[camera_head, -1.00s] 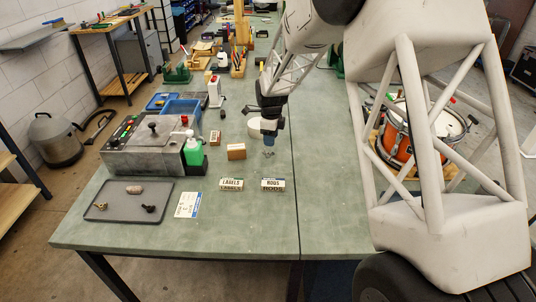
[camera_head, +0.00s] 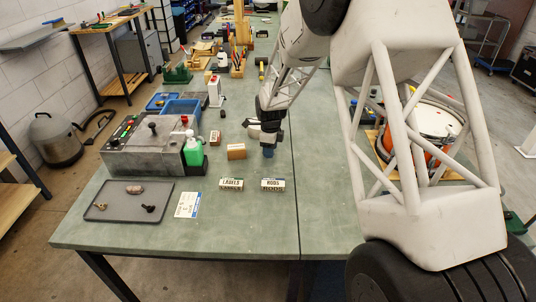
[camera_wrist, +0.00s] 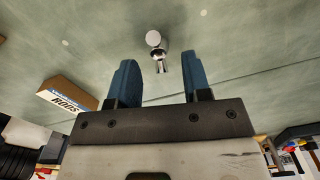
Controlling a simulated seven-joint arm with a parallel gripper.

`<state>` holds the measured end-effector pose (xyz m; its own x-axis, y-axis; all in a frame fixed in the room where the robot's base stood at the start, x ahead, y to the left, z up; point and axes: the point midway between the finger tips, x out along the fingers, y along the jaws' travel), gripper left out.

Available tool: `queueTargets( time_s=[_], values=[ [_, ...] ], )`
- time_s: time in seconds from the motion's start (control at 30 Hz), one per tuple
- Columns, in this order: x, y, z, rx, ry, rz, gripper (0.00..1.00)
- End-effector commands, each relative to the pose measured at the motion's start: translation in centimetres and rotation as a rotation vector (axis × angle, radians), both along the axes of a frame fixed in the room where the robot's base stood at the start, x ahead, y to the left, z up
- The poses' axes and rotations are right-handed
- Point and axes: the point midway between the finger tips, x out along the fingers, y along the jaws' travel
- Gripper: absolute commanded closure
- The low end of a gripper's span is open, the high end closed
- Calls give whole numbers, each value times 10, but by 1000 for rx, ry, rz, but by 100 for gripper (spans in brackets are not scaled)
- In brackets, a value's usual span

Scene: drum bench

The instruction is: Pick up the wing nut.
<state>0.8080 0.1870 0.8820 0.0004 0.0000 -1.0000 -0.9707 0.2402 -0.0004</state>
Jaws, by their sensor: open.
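My gripper (camera_head: 268,153) hangs low over the green bench, pointing down, right of the small cardboard box. In the wrist view its two blue fingers (camera_wrist: 158,60) are apart. A small shiny metal piece (camera_wrist: 161,63) with a round end shows on the bench in line with the gap between them. I cannot tell for sure that it is the wing nut; nothing seems gripped. In the head view the gripper hides this piece. A grey tray (camera_head: 122,214) at the left holds a brass-coloured piece (camera_head: 101,206), a pinkish piece (camera_head: 135,189) and a dark piece (camera_head: 149,208).
The bench's front strip is clear.

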Motion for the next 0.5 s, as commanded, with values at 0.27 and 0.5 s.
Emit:
queueTargets(
  time_s=[0.27,0.5],
  values=[
    [0,0,-12,0,1,0,56],
    [0,0,-11,0,0,0,56]
  ],
)
